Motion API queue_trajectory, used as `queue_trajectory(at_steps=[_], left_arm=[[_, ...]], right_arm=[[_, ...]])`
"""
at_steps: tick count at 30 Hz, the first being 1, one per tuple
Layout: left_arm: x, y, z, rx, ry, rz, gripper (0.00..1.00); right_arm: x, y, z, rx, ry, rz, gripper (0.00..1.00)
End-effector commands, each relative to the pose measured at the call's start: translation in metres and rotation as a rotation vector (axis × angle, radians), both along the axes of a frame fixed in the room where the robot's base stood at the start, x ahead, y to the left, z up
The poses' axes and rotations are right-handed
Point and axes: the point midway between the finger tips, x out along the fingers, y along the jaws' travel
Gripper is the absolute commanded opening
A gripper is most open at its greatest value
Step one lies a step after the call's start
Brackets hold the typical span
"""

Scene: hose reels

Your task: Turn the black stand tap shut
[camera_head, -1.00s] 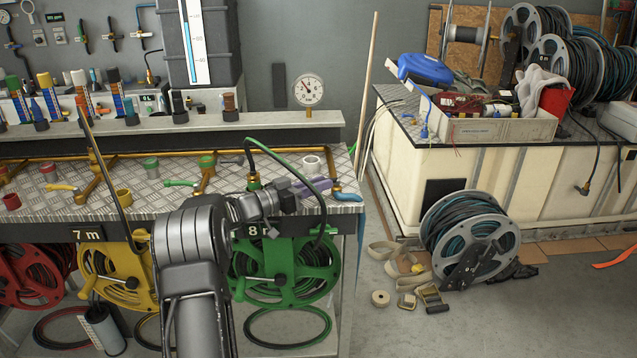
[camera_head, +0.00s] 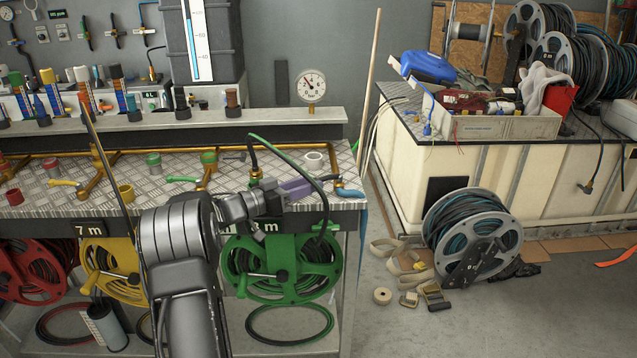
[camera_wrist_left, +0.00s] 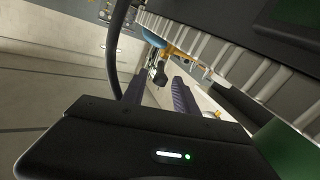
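In the head view my gripper and the hose hide part of this spot. My right gripper is out of view.
A green hose (camera_head: 295,155) arches over my gripper. A green reel (camera_head: 280,268) and a yellow reel (camera_head: 112,270) hang under the bench. A pressure gauge (camera_head: 311,86) stands behind.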

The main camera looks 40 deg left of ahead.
Motion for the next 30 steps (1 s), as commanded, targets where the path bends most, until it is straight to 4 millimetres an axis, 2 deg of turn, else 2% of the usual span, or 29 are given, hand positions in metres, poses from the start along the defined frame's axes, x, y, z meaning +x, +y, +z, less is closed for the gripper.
queue_trajectory(at_steps=[3,6,16,20,23,25,27,30], left_arm=[[-0.019,0.008,0.000,0.001,0.000,0.002,0.35],[-0.028,0.010,0.000,0.000,0.000,0.000,0.35],[-0.033,0.012,0.000,0.000,0.000,-0.001,0.35],[-0.037,0.018,0.000,0.003,0.002,0.013,0.25],[-0.051,0.034,0.020,0.016,-0.020,0.047,0.16],[-0.067,0.038,0.039,0.000,-0.042,0.075,0.11],[-0.083,0.035,0.056,0.033,-0.080,0.117,0.05],[-0.097,0.020,0.064,0.227,-0.141,0.168,0.00]], right_arm=[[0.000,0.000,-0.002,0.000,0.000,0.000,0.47],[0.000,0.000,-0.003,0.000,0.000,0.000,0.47],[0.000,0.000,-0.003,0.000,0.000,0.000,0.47],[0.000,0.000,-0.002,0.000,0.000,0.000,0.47],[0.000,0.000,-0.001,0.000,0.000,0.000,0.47],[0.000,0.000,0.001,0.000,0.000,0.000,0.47],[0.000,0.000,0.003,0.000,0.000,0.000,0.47],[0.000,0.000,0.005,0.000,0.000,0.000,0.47]])
